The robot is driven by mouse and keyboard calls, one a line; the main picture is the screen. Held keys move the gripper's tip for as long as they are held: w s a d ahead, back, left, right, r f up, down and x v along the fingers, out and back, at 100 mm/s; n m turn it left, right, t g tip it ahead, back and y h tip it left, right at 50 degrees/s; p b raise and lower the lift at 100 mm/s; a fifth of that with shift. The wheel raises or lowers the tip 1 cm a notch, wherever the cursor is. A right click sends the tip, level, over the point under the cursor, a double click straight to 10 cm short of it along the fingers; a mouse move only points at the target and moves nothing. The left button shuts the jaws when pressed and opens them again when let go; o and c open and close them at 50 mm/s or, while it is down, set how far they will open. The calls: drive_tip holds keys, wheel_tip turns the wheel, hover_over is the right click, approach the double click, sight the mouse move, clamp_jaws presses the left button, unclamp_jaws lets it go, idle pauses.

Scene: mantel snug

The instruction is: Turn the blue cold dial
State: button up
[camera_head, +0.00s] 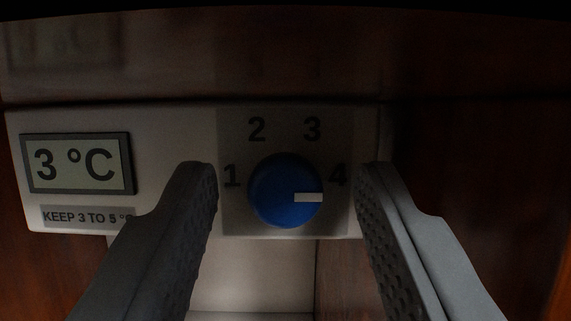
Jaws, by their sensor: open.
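The blue cold dial (278,190) is a round knob on a pale panel (185,135). A white pointer mark (308,197) on it points right, just below the number 4. The numbers 1, 2, 3 and 4 run in an arc around its top and sides. My gripper (287,178) is open, with one dark textured finger on each side of the dial. Gaps show between the dial and both fingers in this view. I cannot tell how far the fingertips are from the panel in depth.
A display (78,163) reading "3 °C" is on the panel's left. A label (88,216) below it reads "KEEP 3 TO 5 °C", its end partly covered by the left finger. Dark brown wood (480,160) surrounds the panel. A pale recess (255,285) lies below.

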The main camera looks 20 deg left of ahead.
drive_tip(key=c, duration=0.9)
drive_tip(key=shift+n+g+y, duration=0.3)
drive_tip(key=shift+n+y, duration=0.4)
drive_tip(key=shift+n, duration=0.5)
drive_tip(key=shift+c, duration=0.2)
drive_tip(key=o, duration=0.9)
drive_tip(key=shift+o, duration=0.2)
drive_tip(key=v, duration=1.7)
drive_tip(key=shift+s+f, duration=0.1)
